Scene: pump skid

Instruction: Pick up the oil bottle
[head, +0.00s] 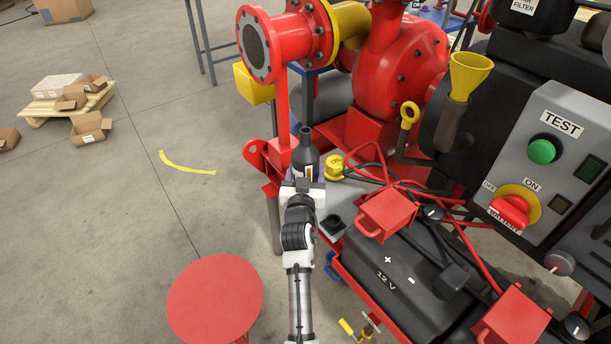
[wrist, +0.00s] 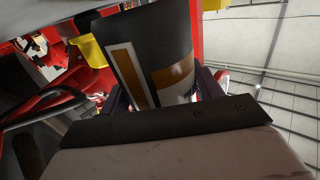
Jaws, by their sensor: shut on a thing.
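The oil bottle (head: 305,158) is dark with a narrow neck and stands about upright at the skid's near left corner in the head view. My gripper (head: 303,184) is shut on its lower part. In the wrist view the dark bottle (wrist: 158,65), with an orange and white label, fills the space between the fingers of my gripper (wrist: 160,95). The bottle's base is hidden, so I cannot tell whether it touches the surface below.
A yellow cap (head: 334,168) and black cables sit just right of the bottle. A red pipe flange (head: 258,45) is above left. A 12 V battery (head: 405,285) and control panel (head: 560,160) are to the right. A round red stool top (head: 215,298) is at lower left.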

